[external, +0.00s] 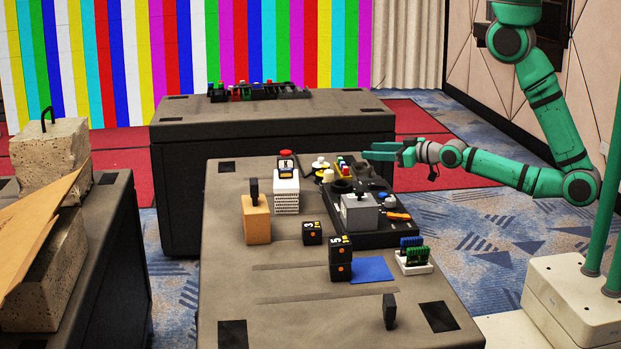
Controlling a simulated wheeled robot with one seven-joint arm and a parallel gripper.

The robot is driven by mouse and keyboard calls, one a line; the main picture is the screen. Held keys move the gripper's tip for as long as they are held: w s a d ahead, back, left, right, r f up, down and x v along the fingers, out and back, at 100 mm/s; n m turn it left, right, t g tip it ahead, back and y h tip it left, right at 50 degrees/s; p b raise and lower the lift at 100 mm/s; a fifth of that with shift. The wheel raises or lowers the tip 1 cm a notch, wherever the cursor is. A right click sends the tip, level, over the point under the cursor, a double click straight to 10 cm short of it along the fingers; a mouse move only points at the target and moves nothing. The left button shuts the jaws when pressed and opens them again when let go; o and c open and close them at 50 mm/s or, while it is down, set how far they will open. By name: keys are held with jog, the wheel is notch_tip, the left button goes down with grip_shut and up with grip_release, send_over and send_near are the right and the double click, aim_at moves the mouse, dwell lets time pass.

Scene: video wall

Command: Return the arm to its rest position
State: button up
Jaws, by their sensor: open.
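My arm (500,170) is green and reaches in from the right, bent down at the elbow and stretched left. My gripper (372,150) is above the far right part of the near table, pointing left. Its fingers are apart and nothing shows between them. It is close to a black tray (390,236) holding a grey box (359,211) and small coloured parts. Whether it touches anything there I cannot tell.
On the near table (290,320) stand a tan block (256,226), a white block (286,192), black numbered cubes (313,233) and a blue mat (370,269). A second table (200,135) is behind. Concrete blocks (45,270) stand at the left.

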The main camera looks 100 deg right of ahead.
jog(key=s+a+r+n+t+y, duration=0.1)
jog(key=s+a+n+y, duration=0.2)
jog(key=a, duration=1)
jog(key=s+a+r+n+t+y, duration=0.1)
jog(key=s+a+n+y, duration=0.3)
jog(key=a, duration=0.9)
jog(key=s+t+y, duration=0.1)
jog(key=s+y, duration=0.2)
jog(key=s, duration=0.2)
jog(key=shift+y, duration=0.3)
jog(key=shift+s+r, duration=0.1)
